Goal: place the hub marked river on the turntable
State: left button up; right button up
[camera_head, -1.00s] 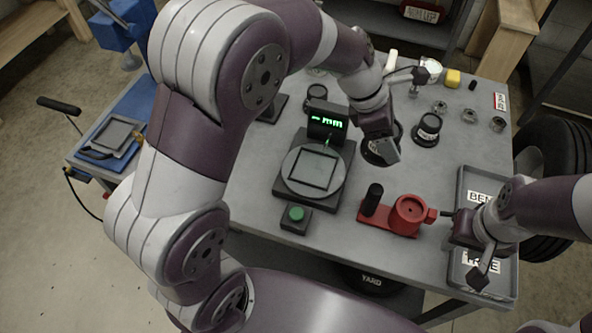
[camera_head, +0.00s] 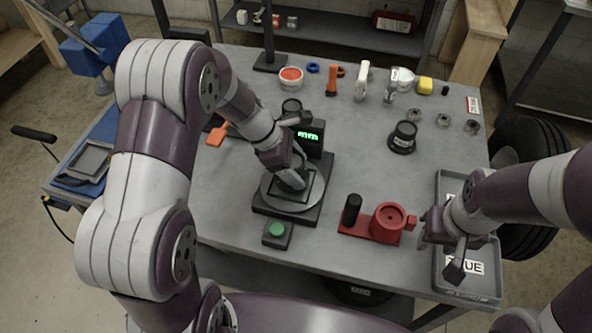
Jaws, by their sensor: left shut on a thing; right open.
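My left gripper (camera_head: 290,172) is over the turntable (camera_head: 267,189), a round grey disc on a dark square base. It is shut on a dark hub (camera_head: 291,184), mostly hidden by the fingers. The hub is at the disc's middle; I cannot tell whether it touches it. Its marking cannot be read. Another black hub (camera_head: 403,136) stands on the table to the right, and a dark round piece (camera_head: 291,107) stands behind the display. My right gripper (camera_head: 443,250) is open and empty by the labelled grey tray (camera_head: 487,293) at the right.
A green-lit display (camera_head: 309,138) stands right behind the turntable. A green button box (camera_head: 277,234) is in front, and a red fixture with a black handle (camera_head: 387,223) is to the right. Several tools and rings lie at the back. The table between the turntable and the standing hub is clear.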

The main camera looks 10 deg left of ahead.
pick_arm(q)
jog(key=shift+f, duration=0.8)
jog(key=shift+w+f, duration=0.1)
jog(key=shift+f, duration=0.05)
jog(key=shift+f, duration=0.1)
jog(key=o, duration=1.7)
jog(key=shift+c, duration=0.2)
